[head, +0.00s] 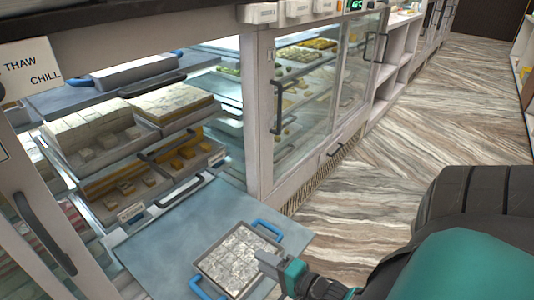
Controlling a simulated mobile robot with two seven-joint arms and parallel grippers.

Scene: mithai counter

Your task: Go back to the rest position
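My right gripper (267,259) is low in the head view, its grey fingers over the right edge of a small square tray. Whether the fingers touch the tray, and whether they are open or shut, I cannot tell. The tray (207,273) holds pale cut sweets (238,255) and has two blue handles (267,228). It lies on a grey-blue pull-out surface (158,238). My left gripper is not in view.
An open cabinet on the left holds stacked trays of sweets (100,137) with dark handles. A glass-front display case (307,90) stands beyond, its doors shut. The wood-patterned floor (430,115) is clear.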

